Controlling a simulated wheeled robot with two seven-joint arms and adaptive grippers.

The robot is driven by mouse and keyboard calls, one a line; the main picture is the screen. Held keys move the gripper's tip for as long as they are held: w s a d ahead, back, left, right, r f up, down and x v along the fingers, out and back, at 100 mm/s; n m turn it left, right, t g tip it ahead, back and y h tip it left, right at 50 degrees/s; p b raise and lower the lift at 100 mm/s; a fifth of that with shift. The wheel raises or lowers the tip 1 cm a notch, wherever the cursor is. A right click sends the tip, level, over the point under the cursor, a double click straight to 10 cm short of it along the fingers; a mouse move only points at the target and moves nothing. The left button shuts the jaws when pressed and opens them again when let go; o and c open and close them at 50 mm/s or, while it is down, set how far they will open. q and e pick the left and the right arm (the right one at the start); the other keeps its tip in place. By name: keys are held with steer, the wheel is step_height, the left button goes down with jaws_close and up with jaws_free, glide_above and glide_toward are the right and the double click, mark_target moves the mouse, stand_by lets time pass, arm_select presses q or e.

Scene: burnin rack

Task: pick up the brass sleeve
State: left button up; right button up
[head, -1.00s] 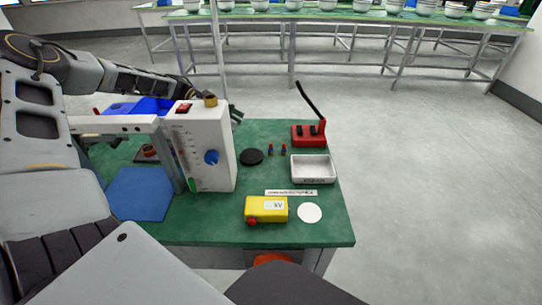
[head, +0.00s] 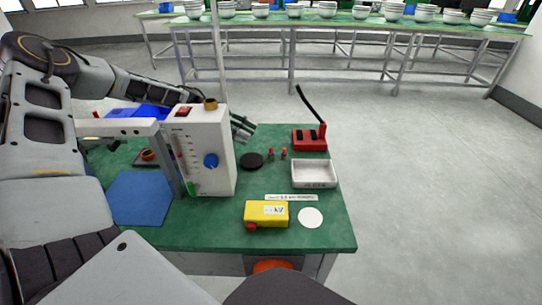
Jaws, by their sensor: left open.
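The brass sleeve (head: 210,104) is a short gold-brown ring standing on top of the white instrument box (head: 216,150), near its back edge. My left gripper (head: 246,129) is behind and to the right of that box, lower in the picture than the sleeve. It is open, its dark fingers point right, and it is apart from the sleeve. The box partly hides my left wrist. My right gripper is not in view.
The green table holds a black disc (head: 251,161), two small red-topped parts, a red lever unit (head: 309,139), a white tray (head: 314,174), a yellow kV meter (head: 266,214), a white disc (head: 310,217) and a blue mat (head: 140,199). A thin pole rises behind the box.

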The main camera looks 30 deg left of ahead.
mark_target(271, 153)
arm_select(q)
steer(key=x, duration=0.3)
steer(key=shift+d+f, duration=0.2)
steer(key=shift+d, duration=0.2)
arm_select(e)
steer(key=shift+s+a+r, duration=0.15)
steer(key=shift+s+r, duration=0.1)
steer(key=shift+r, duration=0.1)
arm_select(q)
steer(key=shift+d+f+b, duration=0.25)
steer(key=shift+d+b, duration=0.1)
steer(key=shift+d, duration=0.05)
steer(key=x, duration=0.3)
steer(key=shift+d+f+b, duration=0.2)
steer(key=shift+f+b, duration=0.15)
steer(key=shift+d+f, duration=0.1)
steer(key=shift+d, duration=0.25)
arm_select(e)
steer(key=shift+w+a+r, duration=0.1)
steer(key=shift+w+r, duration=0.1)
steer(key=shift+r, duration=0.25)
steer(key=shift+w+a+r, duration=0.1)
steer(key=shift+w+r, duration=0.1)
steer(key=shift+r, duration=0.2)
arm_select(q)
steer(key=c, duration=0.9)
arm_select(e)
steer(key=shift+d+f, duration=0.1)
